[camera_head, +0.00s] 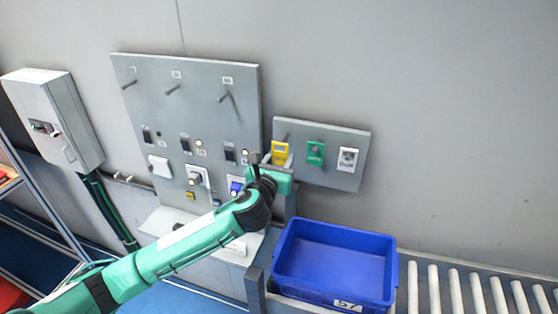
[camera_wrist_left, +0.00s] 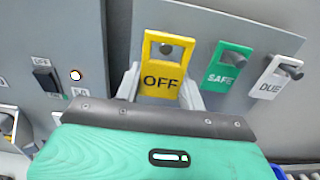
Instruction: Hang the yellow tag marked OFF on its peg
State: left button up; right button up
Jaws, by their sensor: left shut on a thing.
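The yellow tag marked OFF (camera_wrist_left: 161,80) is at the small grey board, upright, with a square opening near its top. A dark peg end (camera_wrist_left: 166,48) shows within that opening in the wrist view. In the head view the tag (camera_head: 280,150) is at the board's left end. My left gripper (camera_wrist_left: 162,88) is shut on the tag, one grey finger at each side. In the head view my left gripper (camera_head: 268,160) reaches the tag from the lower left. Bare pegs (camera_head: 174,89) stick out of the large grey panel's top. My right gripper is not in view.
A green SAFE tag (camera_head: 315,153) and a white DUE tag (camera_head: 347,160) hang to the right on the small board. The large panel (camera_head: 150,105) with switches stands left. A blue bin (camera_head: 335,236) sits below, beside a roller conveyor (camera_head: 470,290).

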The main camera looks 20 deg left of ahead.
aim_at(280, 159)
pick_arm(q)
jog(key=shift+w, duration=0.7)
jog(key=shift+p, duration=0.4)
jog(key=shift+w, duration=0.95)
dwell(0.6)
jog(key=shift+p, duration=0.45)
jog(key=shift+f, duration=0.15)
dwell(0.8)
jog(key=o, duration=1.1)
jog(key=shift+s, duration=0.1)
